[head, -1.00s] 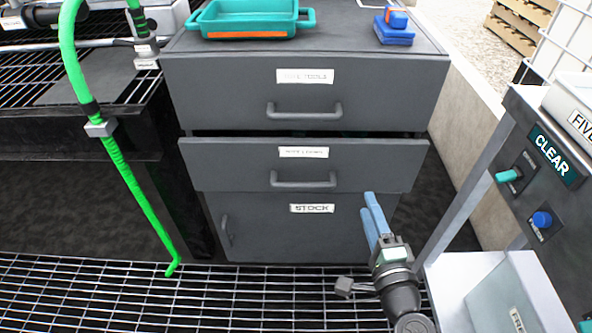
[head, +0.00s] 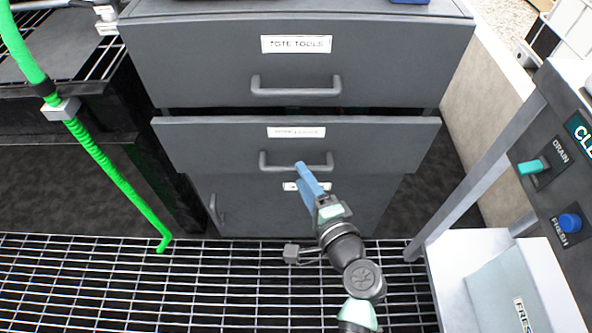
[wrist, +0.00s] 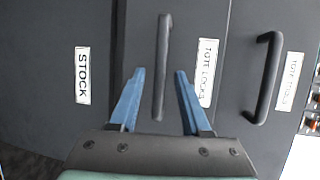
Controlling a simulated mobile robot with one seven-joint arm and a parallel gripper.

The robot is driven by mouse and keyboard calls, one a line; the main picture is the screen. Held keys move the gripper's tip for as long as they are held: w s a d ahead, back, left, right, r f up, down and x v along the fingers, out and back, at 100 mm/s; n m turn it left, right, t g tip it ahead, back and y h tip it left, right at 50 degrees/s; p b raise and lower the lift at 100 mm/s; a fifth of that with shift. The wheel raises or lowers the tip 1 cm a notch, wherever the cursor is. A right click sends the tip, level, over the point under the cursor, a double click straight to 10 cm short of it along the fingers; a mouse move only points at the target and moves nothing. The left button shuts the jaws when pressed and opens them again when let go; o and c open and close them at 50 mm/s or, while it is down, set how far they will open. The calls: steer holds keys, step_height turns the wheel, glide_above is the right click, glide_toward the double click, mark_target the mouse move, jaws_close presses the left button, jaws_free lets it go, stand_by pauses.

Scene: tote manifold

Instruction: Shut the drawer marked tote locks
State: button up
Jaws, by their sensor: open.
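The drawer marked tote locks (head: 390,148) is the middle front of the grey cabinet. It stands out a little from the cabinet, with a dark gap above it. Its bar handle (head: 278,168) is below the label; in the wrist view the handle (wrist: 163,70) lies between my two blue fingers, nearer the drawer. My gripper (head: 303,170) is open in front of that handle, coming from the lower right; in the wrist view the open fingers (wrist: 160,75) hold nothing. I cannot tell whether the fingertips touch the drawer face.
The tote tools drawer (head: 200,70) above looks shut. The stock door (head: 260,210) is below. A green hose (head: 105,165) hangs at left. A control panel (head: 555,185) stands at right over a white shelf. Metal grating (head: 150,290) covers the floor in front.

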steer(key=shift+b+x, duration=0.3)
steer(key=shift+x, duration=1.65)
jaws_close()
